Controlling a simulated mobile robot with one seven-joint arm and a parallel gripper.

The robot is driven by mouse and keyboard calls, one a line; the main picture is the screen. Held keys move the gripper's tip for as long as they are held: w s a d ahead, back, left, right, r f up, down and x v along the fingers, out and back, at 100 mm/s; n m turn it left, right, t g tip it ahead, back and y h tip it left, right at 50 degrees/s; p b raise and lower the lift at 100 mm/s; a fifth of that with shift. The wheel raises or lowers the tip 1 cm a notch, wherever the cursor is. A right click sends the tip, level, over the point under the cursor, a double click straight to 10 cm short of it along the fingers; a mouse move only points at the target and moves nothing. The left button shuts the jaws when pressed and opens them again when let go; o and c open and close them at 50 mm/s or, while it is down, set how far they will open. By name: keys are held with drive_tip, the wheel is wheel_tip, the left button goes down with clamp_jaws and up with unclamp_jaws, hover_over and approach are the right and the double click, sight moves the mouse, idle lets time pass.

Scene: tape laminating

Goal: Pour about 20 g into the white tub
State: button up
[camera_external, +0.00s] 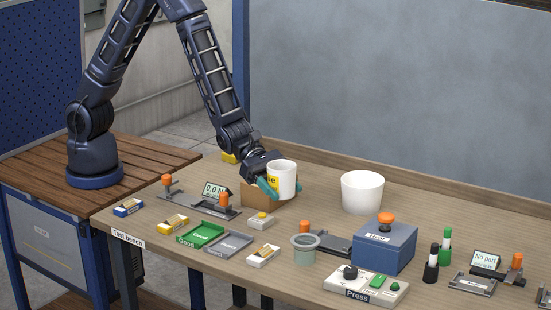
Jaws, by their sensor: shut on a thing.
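The white tub (362,192) stands upright on the bench, right of my gripper. The contents of the cup and the tub cannot be made out.
A brown box (256,199) is beside the cup. A grey-green round vessel (304,249) and a blue box with an orange knob (385,246) stand in front of the tub. A press control panel (365,287), green tray (200,234) and grey tray (228,243) lie nearer the front edge.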

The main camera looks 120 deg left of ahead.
sight(292, 175)
drive_tip(key=r, duration=0.5)
drive_tip(key=shift+w+a, duration=0.1)
drive_tip(key=shift+w, duration=0.3)
drive_tip(key=w+a+r+m+g+h, duration=0.25)
drive_tip(key=w+a, duration=0.35)
drive_tip(key=w, duration=0.4)
drive_tip(key=w+a+r+m+g+h, duration=0.1)
drive_tip(key=w+a+r+m+h, duration=0.2)
drive_tip(key=w+a, duration=0.5)
drive_tip(key=w+a+f+m+g+h, duration=0.1)
drive_tip(key=a+f+m+g, duration=0.15)
drive_tip(key=a, duration=0.75)
drive_tip(key=w+a+f+m+g+h, duration=0.1)
drive_tip(key=a+f+h, duration=0.15)
drive_tip(key=a, duration=0.75)
drive_tip(key=shift+y, duration=0.5)
wheel_tip(292, 175, down, 14)
drive_tip(key=shift+d+r, duration=0.1)
drive_tip(key=shift+s+r, duration=0.1)
drive_tip(key=shift+r, duration=0.05)
